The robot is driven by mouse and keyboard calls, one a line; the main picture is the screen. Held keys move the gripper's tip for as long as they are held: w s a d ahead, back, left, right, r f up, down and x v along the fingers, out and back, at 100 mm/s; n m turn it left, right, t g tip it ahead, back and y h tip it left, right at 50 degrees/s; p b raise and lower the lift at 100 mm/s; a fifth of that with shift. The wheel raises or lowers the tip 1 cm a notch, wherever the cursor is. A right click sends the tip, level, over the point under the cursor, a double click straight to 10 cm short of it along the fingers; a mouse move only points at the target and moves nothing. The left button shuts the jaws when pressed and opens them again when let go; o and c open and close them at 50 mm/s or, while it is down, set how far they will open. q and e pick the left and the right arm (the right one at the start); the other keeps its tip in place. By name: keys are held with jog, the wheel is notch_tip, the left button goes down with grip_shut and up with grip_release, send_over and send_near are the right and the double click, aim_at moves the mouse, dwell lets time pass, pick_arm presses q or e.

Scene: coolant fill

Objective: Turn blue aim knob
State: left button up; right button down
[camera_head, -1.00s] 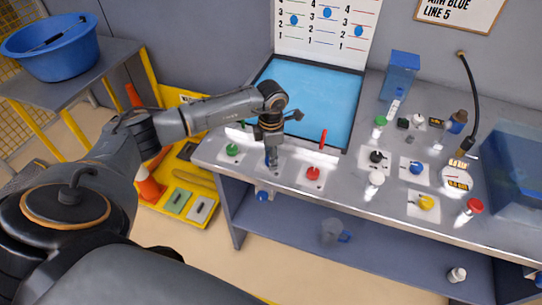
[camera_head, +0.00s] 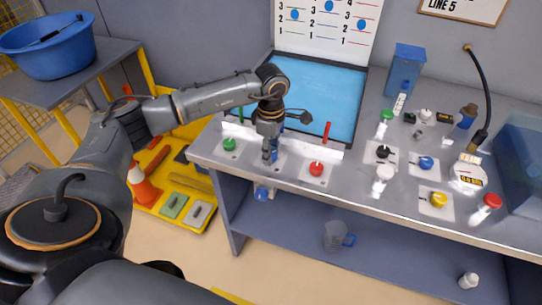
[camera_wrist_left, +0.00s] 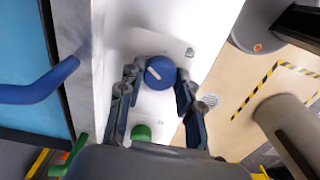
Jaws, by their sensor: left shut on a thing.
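The blue aim knob (camera_wrist_left: 160,72) is round with a pale line on its top, seen in the left wrist view. My left gripper (camera_wrist_left: 158,74) has one finger on each side of it and is shut on it. In the head view my left gripper (camera_head: 270,156) points down at the middle plate of the front row and mostly hides the knob. The green knob (camera_head: 229,144) is to its left and the red knob (camera_head: 316,169) to its right. My right gripper is not in view.
A red lever (camera_head: 326,131) stands behind the red knob, and a blue lever (camera_wrist_left: 40,84) shows in the wrist view. The blue screen (camera_head: 330,95) is behind. Bottles and more knobs, including a yellow one (camera_head: 438,199), crowd the bench's right side.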

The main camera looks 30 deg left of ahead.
pick_arm(q)
jog(key=shift+m+b, duration=0.55)
jog(key=shift+m, duration=0.25)
jog(key=o, duration=1.2)
jog(key=shift+c, duration=0.2)
notch_tip(320, 180, up, 12)
